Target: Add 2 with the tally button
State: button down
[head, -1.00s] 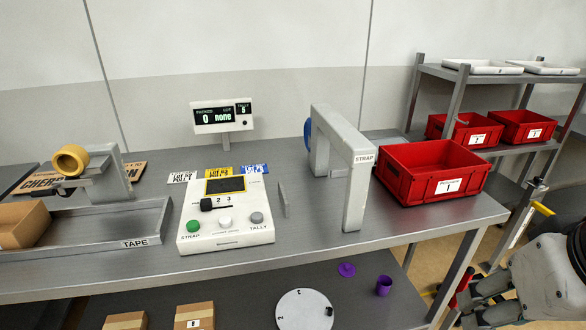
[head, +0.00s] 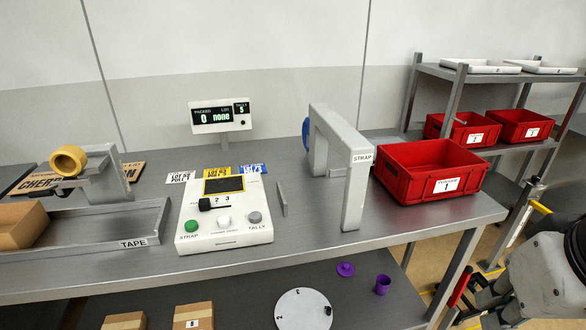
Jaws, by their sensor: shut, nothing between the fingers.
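The grey tally button (head: 255,217) is the right one of three round buttons on the white control box (head: 225,240), above the label TALLY. A white button (head: 223,222) is in the middle and the green strap button (head: 191,226) is at the left. The display (head: 220,115) behind the box reads 0, none, and what looks like 5 under TALLY. My gripper (head: 488,304) is low at the right, beyond the bench's right end and far from the button.
The grey strap arch (head: 355,195) stands right of the box, with a red bin (head: 430,172) beyond it. A thin upright plate (head: 283,198) is just right of the box. The tape dispenser (head: 95,185) is at the left. The bench front around the box is clear.

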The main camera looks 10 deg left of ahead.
aim_at(255, 217)
jog(key=i+l, duration=0.3)
jog(key=i, duration=0.15)
jog(key=i+l, duration=0.25)
jog(key=i, duration=0.15)
jog(key=i+l, duration=0.3)
jog(key=i, duration=0.15)
jog(key=u, duration=1.4)
jog(key=l, duration=0.1)
